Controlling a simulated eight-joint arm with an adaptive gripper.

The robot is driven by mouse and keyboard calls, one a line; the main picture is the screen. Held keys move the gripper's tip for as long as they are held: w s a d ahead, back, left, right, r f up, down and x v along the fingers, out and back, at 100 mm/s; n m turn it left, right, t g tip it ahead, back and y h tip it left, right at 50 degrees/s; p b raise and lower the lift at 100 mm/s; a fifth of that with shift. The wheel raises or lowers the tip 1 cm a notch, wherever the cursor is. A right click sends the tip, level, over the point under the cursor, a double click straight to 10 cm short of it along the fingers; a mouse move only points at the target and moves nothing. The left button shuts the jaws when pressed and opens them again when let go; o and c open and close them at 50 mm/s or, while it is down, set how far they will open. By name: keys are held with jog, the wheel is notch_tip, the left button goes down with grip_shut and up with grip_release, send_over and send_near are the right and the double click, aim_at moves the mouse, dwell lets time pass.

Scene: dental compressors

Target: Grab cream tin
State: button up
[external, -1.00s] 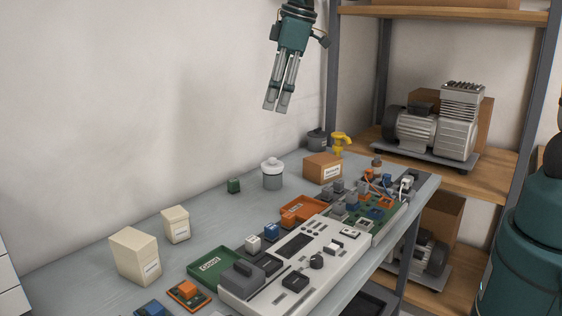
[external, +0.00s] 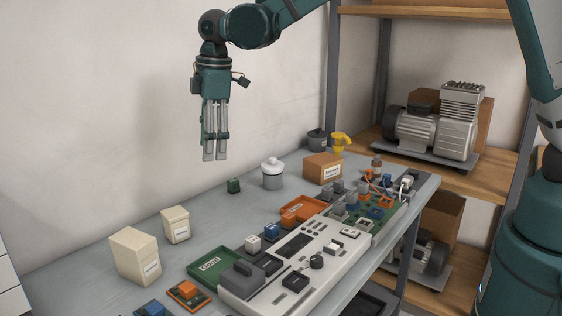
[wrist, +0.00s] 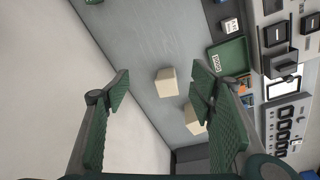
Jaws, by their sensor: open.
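Two cream block-shaped containers with labels stand on the bench, a larger one (external: 135,256) at the front left and a smaller one (external: 176,225) behind it. I cannot tell which is the cream tin. My gripper (external: 215,158) is open and empty, pointing down, high above the bench. In the wrist view the smaller cream container (wrist: 166,82) lies between the open fingers (wrist: 160,85), far below them. The larger one (wrist: 193,121) is partly hidden by the right finger.
A green tray (external: 208,266) and a white control panel (external: 300,258) lie to the right of the cream containers. The wall borders the bench. Bare bench lies around the smaller container.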

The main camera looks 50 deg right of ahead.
aim_at(174, 212)
jog(key=w+a+f+n, duration=0.1)
jog(key=a+f, duration=0.2)
jog(key=f, duration=0.1)
jog(key=w+a+f+n+g, duration=0.1)
jog(key=w+a+f, duration=0.1)
jog(key=a+f, duration=0.2)
jog(key=w+a+f+n, duration=0.1)
jog(key=a+f, duration=0.2)
jog(key=f, duration=0.2)
jog(key=shift+w+a+f+h, duration=0.2)
jog(key=shift+a+f+h, duration=0.1)
jog(key=shift+a, duration=0.1)
jog(key=shift+f, duration=1.2)
jog(key=shift+f, duration=0.1)
jog(key=shift+w+f, duration=0.1)
jog(key=shift+f, duration=2.4)
jog(key=shift+c, duration=0.6)
jog(key=c, duration=1)
